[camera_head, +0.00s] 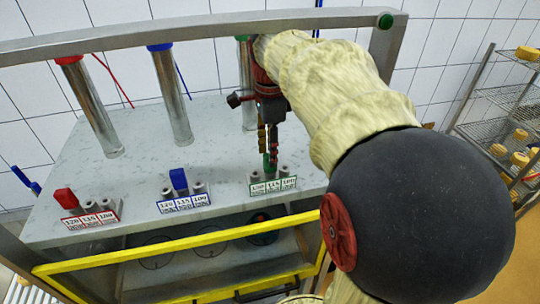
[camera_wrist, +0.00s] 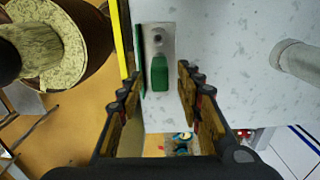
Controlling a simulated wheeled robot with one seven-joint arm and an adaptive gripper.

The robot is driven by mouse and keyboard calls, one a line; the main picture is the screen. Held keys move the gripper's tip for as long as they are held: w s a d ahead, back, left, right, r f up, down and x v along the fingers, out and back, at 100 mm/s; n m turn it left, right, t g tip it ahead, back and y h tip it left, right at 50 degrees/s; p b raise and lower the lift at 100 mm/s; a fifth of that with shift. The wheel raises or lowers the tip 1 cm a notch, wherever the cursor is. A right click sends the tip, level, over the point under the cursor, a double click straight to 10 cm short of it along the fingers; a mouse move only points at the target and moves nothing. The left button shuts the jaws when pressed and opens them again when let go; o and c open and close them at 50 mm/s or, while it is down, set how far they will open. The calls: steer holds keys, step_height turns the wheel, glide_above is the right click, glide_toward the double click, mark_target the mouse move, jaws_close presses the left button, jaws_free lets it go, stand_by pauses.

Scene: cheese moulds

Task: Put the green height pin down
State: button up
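The green height pin (camera_head: 268,161) stands on the small metal block with the green-framed 120, 115, 100 label (camera_head: 272,186), seemingly at the middle position. Grey posts show on both sides of it. My gripper (camera_head: 268,150) is directly above, pointing down around the pin. In the wrist view the green pin (camera_wrist: 160,73) lies between the two fingers of my gripper (camera_wrist: 159,72), with a gap on each side. The fingers are open and do not appear to touch it. A round hole (camera_wrist: 157,40) shows in the block beyond the pin. The pin's lower end is hidden.
A red pin (camera_head: 65,198) and a blue pin (camera_head: 179,181) stand on similar blocks to the left. Metal columns (camera_head: 172,95) rise from the grey bench top (camera_head: 135,160). A yellow-framed guard (camera_head: 180,248) runs along the front. Wire shelves (camera_head: 500,100) stand right.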

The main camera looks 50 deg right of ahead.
step_height(320, 180, up, 10)
steer(key=s+a+f+n+t, duration=0.2)
steer(key=a+f+n, duration=0.5)
steer(key=a+n, duration=0.4)
steer(key=s+a+f+n+t, duration=0.3)
steer(key=s+a+f+n, duration=0.2)
steer(key=a+n, duration=0.6)
step_height(320, 180, down, 3)
steer(key=shift+s+a+r+n+t, duration=0.1)
steer(key=shift+s+a+n+t, duration=0.25)
steer(key=shift+n, duration=0.85)
step_height(320, 180, down, 22)
steer(key=b, duration=2.1)
steer(key=shift+r+b, duration=0.25)
steer(key=shift+b, duration=0.1)
